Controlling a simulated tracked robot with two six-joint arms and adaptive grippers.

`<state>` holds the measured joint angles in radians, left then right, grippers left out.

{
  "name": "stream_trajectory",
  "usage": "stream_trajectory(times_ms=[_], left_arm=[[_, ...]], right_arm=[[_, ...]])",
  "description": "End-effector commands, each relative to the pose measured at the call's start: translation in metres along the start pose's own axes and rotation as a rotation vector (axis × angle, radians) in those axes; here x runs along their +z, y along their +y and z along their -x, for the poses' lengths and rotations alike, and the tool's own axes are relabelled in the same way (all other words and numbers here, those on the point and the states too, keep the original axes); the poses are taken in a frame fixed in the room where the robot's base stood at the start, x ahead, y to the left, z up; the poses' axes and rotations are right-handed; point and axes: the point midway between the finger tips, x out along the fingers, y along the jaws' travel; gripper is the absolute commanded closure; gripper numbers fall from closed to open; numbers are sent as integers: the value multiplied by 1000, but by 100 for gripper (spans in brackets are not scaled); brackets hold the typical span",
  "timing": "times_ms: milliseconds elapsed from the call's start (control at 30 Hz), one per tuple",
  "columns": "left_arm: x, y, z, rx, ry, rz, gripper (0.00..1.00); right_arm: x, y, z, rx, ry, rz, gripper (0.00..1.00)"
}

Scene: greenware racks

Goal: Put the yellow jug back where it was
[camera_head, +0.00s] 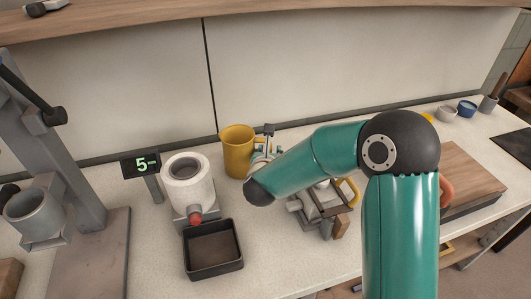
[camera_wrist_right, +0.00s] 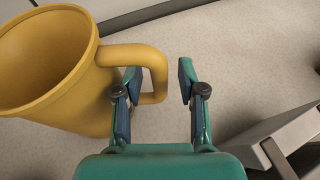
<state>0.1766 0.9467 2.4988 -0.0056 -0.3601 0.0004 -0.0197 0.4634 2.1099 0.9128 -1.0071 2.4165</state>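The yellow jug (camera_head: 237,152) stands upright on the pale counter near the back wall in the head view. In the right wrist view the jug (camera_wrist_right: 50,75) fills the left side, its open mouth showing and its handle (camera_wrist_right: 158,75) pointing right. My right gripper (camera_wrist_right: 160,90) is open, with its fingers on either side of the handle's outer bar. The left finger overlaps the handle's opening; I cannot tell whether either finger touches. In the head view my right arm mostly hides this gripper. My left gripper is not in view.
A white cylindrical device (camera_head: 188,190) stands left of the jug, with a dark tray (camera_head: 213,252) before it. A grey fixture (camera_head: 318,207) is right of the jug, partly behind my arm. A grey press (camera_head: 55,160) stands at far left. Small bowls (camera_head: 467,108) sit back right.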

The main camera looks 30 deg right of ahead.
Motion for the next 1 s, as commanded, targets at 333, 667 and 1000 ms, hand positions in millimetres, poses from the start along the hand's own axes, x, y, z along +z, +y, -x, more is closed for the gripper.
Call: stream_trajectory(times_ms=[333, 667, 1000], left_arm=[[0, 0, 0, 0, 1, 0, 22], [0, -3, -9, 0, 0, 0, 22], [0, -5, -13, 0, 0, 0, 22]], right_arm=[[1, 1, 8, 2, 0, 0, 60], [1, 2, 71, 7, -3, 0, 60], [1, 1, 118, 3, -1, 0, 60]])
